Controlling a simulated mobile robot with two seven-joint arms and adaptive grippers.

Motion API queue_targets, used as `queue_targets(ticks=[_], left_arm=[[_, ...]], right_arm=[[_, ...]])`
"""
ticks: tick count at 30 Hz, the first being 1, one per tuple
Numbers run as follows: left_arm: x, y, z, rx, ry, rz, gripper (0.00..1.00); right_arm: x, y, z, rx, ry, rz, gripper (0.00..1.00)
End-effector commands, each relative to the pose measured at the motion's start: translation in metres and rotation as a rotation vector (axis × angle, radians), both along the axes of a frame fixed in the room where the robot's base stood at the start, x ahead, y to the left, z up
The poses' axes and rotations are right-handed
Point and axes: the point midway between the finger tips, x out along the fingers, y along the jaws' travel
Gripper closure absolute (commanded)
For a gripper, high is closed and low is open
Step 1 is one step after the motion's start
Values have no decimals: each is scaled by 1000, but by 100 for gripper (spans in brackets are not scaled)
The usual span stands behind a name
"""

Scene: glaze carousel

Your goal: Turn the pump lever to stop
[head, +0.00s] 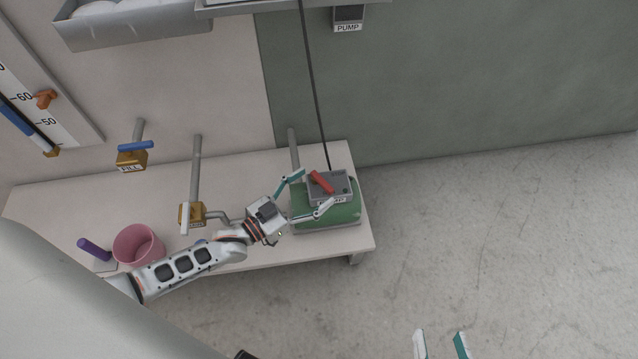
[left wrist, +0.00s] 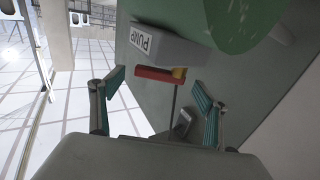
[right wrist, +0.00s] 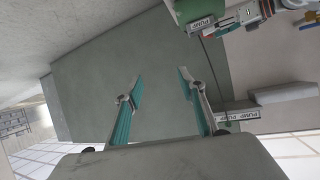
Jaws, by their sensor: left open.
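The pump lever is a red bar (head: 321,182) on top of a grey box (head: 343,190), above a green pump body (head: 312,217) at the right end of the bench. In the left wrist view the lever (left wrist: 155,74) lies between my open fingers, beside the grey box labelled PUMP (left wrist: 170,42). My left gripper (head: 317,187) is open, with one finger on either side of the lever area; I cannot tell whether either finger touches it. No stop mark is readable. My right gripper (head: 440,334) is open and empty, low over the floor, away from the pump.
A valve labelled FILL (head: 131,158) with a blue handle and another valve with a white handle (head: 185,218) stand left of the pump. A pink bucket (head: 139,246) and a purple cylinder (head: 94,248) are at the bench's left. The floor (head: 500,230) at right is clear.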

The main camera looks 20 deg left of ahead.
Motion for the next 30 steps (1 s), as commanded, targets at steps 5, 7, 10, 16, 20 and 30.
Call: queue_targets(ticks=[5,7,10,16,20,30], left_arm=[[13,-7,-3,2,4,0,25],[16,-8,-2,1,3,-1,25],[17,-9,-1,1,2,-1,25],[17,-9,-1,1,2,0,35],[17,-9,-1,1,2,0,69],[18,-8,-1,0,2,4,81]], right_arm=[[1,2,2,12,-4,-3,60],[2,2,3,13,-6,-4,60],[2,2,4,14,-8,-4,60],[3,2,4,15,-10,-4,60],[3,2,4,14,-9,-4,60],[3,2,4,14,-8,-4,60]])
